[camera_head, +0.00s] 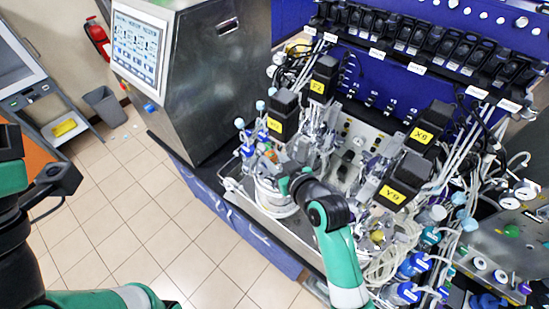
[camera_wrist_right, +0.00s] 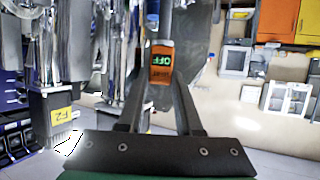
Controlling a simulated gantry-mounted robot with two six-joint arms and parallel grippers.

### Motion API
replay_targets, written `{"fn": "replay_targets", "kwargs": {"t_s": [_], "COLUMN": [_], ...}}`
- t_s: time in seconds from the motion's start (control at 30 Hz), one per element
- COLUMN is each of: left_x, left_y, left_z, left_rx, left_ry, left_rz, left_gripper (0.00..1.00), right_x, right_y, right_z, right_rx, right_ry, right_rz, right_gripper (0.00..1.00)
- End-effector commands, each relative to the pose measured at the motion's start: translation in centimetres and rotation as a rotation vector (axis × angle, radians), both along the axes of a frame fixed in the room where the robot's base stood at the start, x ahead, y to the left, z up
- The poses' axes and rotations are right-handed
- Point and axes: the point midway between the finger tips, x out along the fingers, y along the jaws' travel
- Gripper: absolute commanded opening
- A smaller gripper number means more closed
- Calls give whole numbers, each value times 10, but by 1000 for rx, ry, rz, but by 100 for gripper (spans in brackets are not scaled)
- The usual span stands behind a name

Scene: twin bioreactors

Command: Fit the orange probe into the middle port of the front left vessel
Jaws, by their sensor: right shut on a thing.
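My right gripper (camera_head: 283,176) reaches over the front left vessel (camera_head: 268,200). In the right wrist view its two fingers (camera_wrist_right: 160,100) are shut on the orange probe (camera_wrist_right: 161,68), whose head shows a small dark display with green letters. In the head view a bit of orange (camera_head: 271,156) shows just beyond the gripper, above the vessel's top. The probe's tip and the middle port are hidden among tubes and the gripper, so I cannot tell whether they touch. Of my left arm, dark and green parts show at the left edge; its fingertips are not clear.
Black motor heads with yellow labels (camera_head: 283,115) (camera_head: 402,181) stand close around, with many tubes and cables. Blue-capped bottles (camera_head: 412,264) stand at the right. A steel cabinet with a screen (camera_head: 140,47) is behind left.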

Motion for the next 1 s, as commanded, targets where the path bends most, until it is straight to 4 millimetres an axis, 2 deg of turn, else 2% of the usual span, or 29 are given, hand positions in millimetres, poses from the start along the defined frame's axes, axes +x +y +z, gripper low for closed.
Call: {"fn": "replay_targets", "kwargs": {"t_s": [1.0], "left_x": [0], "left_y": [0], "left_z": [1], "left_rx": [0], "left_ry": [0], "left_rz": [0], "left_gripper": [50], "right_x": [2], "right_y": [0], "right_z": [5], "right_rx": [1], "right_ry": [-7], "right_rz": [-2], "right_gripper": [0]}}
